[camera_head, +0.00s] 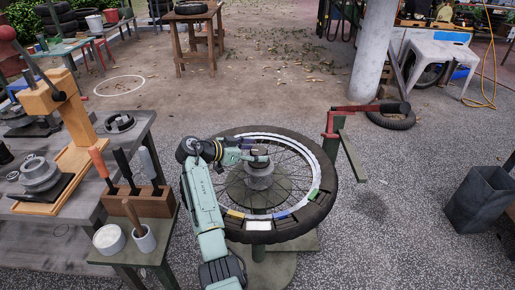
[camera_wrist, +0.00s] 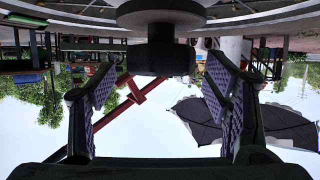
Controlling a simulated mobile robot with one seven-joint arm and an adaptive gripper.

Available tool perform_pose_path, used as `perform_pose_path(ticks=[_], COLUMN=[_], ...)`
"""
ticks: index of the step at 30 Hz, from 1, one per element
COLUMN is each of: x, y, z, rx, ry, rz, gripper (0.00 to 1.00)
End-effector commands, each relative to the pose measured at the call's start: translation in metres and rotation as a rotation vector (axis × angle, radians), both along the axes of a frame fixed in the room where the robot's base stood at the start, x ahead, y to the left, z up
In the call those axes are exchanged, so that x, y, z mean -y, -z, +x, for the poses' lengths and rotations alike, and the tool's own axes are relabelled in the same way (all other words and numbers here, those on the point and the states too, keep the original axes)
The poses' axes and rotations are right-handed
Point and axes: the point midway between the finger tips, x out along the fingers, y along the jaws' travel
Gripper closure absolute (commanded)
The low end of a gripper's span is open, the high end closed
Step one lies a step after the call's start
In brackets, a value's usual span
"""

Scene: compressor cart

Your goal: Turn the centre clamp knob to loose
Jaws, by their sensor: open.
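A wheel with a black tyre (camera_head: 318,205) lies flat on a round green stand (camera_head: 262,268), with coloured patches around its rim. At its hub stands a grey stepped clamp (camera_head: 260,178) topped by the dark centre clamp knob (camera_head: 259,151). My gripper (camera_head: 258,156) reaches in level from the left at knob height; its fingers are small there and partly blend with the knob. In the wrist view, which is upside down, my gripper (camera_wrist: 160,75) is open, with one padded finger on each side. The dark round knob (camera_wrist: 170,55) shows between the fingertips, with gaps on both sides.
A red arm on a green post (camera_head: 340,110) stands at the wheel's right. A bench on the left holds a wooden tool block (camera_head: 150,202), a mug (camera_head: 144,239) and a wooden press (camera_head: 65,105). A grey bin (camera_head: 480,198) stands at right. Floor behind the wheel is mostly clear.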

Motion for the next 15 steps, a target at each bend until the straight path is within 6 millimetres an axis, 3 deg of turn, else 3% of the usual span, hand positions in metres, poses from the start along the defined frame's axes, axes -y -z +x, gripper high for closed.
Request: perform_pose_path(ticks=[6, 15], x=[0.017, 0.019], y=[0.008, 0.010], z=[0.011, 0.012], rx=[-0.002, 0.000], ry=[-0.001, -0.003], rz=[-0.001, 0.000], gripper=[0.30, 0.30])
